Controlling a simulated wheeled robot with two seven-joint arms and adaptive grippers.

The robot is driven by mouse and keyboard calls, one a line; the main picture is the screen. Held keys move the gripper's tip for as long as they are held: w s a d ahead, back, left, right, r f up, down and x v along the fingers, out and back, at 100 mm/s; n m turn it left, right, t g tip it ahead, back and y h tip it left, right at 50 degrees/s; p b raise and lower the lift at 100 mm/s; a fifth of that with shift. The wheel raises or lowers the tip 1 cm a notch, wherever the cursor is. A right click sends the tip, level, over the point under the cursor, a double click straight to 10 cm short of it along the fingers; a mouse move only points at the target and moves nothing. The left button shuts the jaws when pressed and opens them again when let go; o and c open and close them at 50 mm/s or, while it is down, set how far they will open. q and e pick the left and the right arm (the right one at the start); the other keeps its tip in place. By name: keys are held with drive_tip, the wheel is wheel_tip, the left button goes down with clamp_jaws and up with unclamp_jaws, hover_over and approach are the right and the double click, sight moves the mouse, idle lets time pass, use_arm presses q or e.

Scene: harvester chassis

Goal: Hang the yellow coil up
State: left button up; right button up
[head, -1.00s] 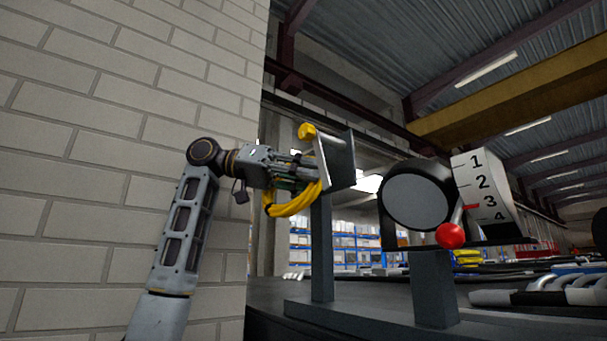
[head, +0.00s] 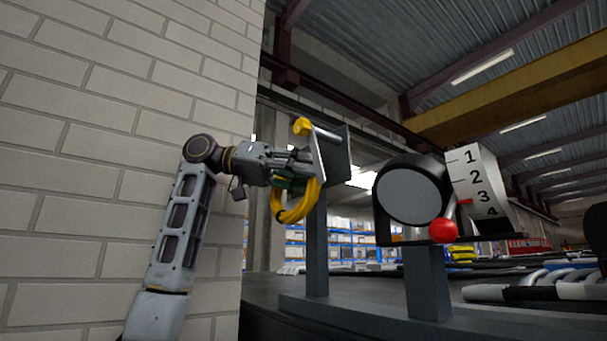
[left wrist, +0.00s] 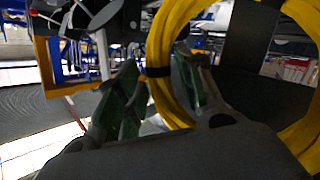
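The yellow coil (head: 292,214) hangs at my left gripper (head: 305,170), below a bar with a yellow end (head: 302,126) on a grey upright plate (head: 338,155). In the left wrist view the coil (left wrist: 164,35) is a large ring with a black band. Its near side runs between the two green-padded fingers (left wrist: 160,85), one finger inside the ring and one outside; they look closed around it at the band. The coil's upper part is hidden by the gripper and plate in the head view, so I cannot tell whether it touches the bar. My right gripper is not in view.
A post (head: 317,250) carries the plate. To its right stands a black round-faced device (head: 411,197) with a red ball (head: 443,230) and a numbered scale (head: 480,180). A brick wall (head: 90,180) is on the left, close to my left arm.

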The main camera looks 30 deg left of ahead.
use_arm(q)
drive_tip(key=shift+o, duration=0.3)
drive_tip(key=shift+w, duration=0.25)
drive_tip(key=shift+a, duration=0.15)
